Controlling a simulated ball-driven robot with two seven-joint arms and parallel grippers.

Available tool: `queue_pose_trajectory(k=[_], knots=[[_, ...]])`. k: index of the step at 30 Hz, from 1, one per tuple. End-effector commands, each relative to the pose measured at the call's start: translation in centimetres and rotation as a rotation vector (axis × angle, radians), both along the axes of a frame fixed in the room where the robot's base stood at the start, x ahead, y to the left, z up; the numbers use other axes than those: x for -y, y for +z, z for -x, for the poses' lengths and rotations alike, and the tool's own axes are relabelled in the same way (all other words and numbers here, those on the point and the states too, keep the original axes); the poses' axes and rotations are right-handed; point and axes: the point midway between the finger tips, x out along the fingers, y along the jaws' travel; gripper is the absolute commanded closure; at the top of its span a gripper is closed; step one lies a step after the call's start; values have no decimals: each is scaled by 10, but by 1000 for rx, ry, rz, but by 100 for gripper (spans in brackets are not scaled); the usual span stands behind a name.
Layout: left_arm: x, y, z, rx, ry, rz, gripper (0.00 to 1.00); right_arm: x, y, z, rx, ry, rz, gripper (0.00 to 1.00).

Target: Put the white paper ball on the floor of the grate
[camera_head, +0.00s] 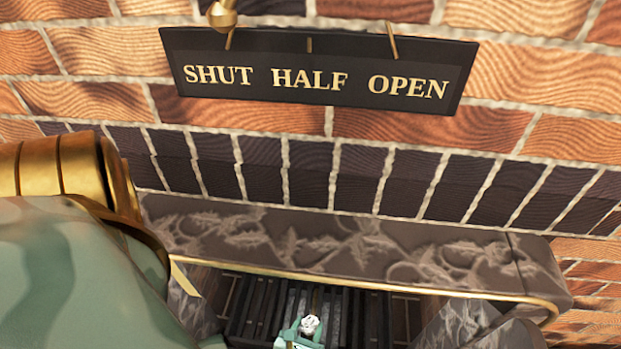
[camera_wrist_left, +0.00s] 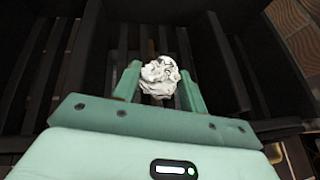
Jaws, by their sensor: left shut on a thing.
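The white paper ball (camera_wrist_left: 160,77) is crumpled and sits between the fingertips of my left gripper (camera_wrist_left: 158,84) in the left wrist view. The gripper is shut on it. In the head view the ball (camera_head: 310,325) shows small at the bottom, in the fingers of my left gripper (camera_head: 309,330). Behind it are the dark bars of the grate (camera_head: 262,300), inside the fireplace opening. In the wrist view the grate bars (camera_wrist_left: 128,40) lie beyond the ball. I cannot tell how far the ball is from the grate's floor. My right gripper is not in view.
A carved stone lintel (camera_head: 330,240) with a brass rim (camera_head: 400,287) spans the top of the opening. Stone sides flank the grate. Above hangs a dark plate (camera_head: 310,68) reading SHUT, HALF, OPEN, with a brass knob (camera_head: 222,16) near SHUT.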

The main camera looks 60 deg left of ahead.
Motion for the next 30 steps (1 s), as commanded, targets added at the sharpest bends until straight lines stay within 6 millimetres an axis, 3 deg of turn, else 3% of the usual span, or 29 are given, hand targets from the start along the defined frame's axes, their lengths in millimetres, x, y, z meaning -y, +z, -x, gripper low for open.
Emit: queue_pose_trajectory(k=[14,15,16,30], knots=[[1,-7,-1,1,-2,1,79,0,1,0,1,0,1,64],[1,-6,-1,1,-1,1,47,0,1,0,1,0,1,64],[1,-6,-1,1,-1,1,39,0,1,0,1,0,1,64],[0,-1,0,2,1,1,36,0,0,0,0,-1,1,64]])
